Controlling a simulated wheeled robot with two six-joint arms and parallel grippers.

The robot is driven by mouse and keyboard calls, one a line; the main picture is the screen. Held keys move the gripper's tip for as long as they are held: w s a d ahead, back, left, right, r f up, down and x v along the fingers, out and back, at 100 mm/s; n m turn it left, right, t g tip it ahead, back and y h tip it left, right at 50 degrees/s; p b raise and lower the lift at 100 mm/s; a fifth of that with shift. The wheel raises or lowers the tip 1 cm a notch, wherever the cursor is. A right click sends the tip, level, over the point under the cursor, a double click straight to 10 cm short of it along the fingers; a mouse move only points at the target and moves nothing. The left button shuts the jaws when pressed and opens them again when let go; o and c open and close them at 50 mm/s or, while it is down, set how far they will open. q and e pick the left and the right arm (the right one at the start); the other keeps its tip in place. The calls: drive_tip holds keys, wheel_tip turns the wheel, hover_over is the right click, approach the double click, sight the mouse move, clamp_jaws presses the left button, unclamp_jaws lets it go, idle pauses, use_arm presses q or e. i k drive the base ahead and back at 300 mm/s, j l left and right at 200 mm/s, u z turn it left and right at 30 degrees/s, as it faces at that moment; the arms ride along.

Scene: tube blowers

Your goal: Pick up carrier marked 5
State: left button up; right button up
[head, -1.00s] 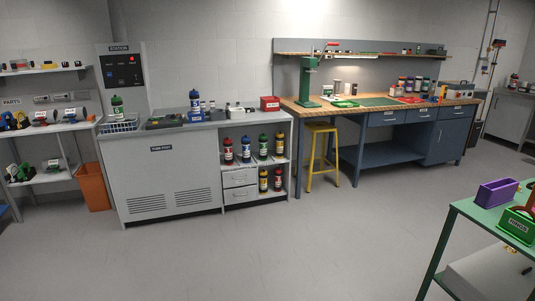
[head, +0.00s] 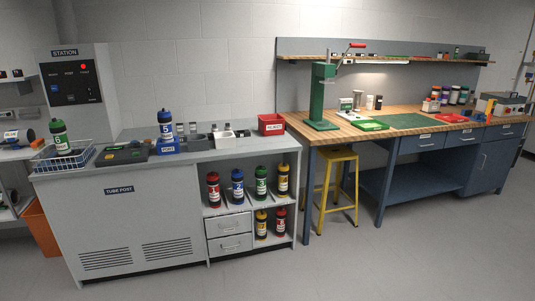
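A blue carrier (head: 165,128) with a white label that reads 5 stands upright in a blue holder (head: 168,147) on top of the grey tube post counter, in the head view. A green carrier (head: 60,138) with a dark cap stands in a wire basket (head: 65,160) at the counter's left end; I cannot read its number surely. Several more carriers stand in the open shelf below the counter: red (head: 213,190), blue (head: 237,188), green (head: 261,184) and yellow (head: 283,181) above, yellow and red below. Neither of my grippers is in view.
A red bin (head: 271,125), small grey containers and a dark tray (head: 122,154) sit on the counter (head: 90,180). A workbench with a green press (head: 323,95) stands to the right, with a yellow stool (head: 338,185). The floor in front is clear.

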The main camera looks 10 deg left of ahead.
sight(165, 121)
drive_tip(key=i, duration=1.05)
drive_tip(key=i+l+u, duration=0.15)
drive_tip(key=i, duration=0.9)
